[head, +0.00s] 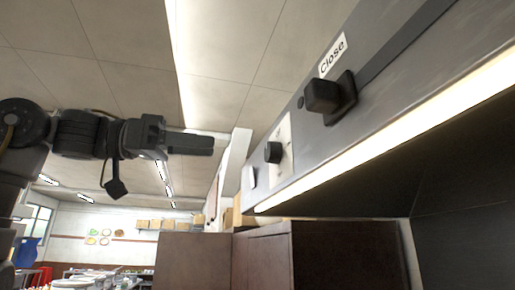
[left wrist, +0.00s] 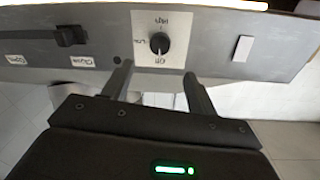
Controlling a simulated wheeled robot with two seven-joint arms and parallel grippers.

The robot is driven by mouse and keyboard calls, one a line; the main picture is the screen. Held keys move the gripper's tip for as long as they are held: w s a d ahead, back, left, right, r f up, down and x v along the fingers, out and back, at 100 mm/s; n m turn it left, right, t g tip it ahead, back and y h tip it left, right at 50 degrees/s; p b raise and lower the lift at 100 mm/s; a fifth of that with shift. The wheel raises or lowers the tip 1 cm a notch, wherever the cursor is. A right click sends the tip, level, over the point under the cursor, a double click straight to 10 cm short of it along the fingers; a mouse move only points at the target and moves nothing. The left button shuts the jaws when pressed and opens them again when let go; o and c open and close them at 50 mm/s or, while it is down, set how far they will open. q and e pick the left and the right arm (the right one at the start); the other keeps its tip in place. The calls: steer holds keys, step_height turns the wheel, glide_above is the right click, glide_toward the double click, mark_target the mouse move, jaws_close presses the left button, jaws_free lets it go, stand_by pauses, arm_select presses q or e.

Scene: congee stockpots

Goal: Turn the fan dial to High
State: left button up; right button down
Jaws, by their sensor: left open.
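The fan dial (head: 273,152) is a round black knob on a white plate on the grey hood front. In the left wrist view the dial (left wrist: 159,43) sits on its plate, with markings that look like High, Low and Off, upside down. Its white pointer line is visible on the knob. My left gripper (head: 213,143) is left of the hood in the head view, apart from the dial. In the left wrist view its two fingers (left wrist: 158,78) are spread and empty, with the dial beyond the gap between them. My right gripper is not in view.
A black slider handle (head: 330,95) sticks out of the hood beside a "Close" label (head: 332,56). A blank white plate (head: 249,178) is on the hood's other side of the dial. Brown cabinets (head: 194,260) stand below. The space left of the hood is free.

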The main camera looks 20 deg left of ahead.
mark_target(267, 152)
arm_select(q)
steer(key=p+x, duration=0.3)
steer(key=x, duration=0.8)
steer(key=shift+p, duration=0.35)
steer(key=c, duration=1)
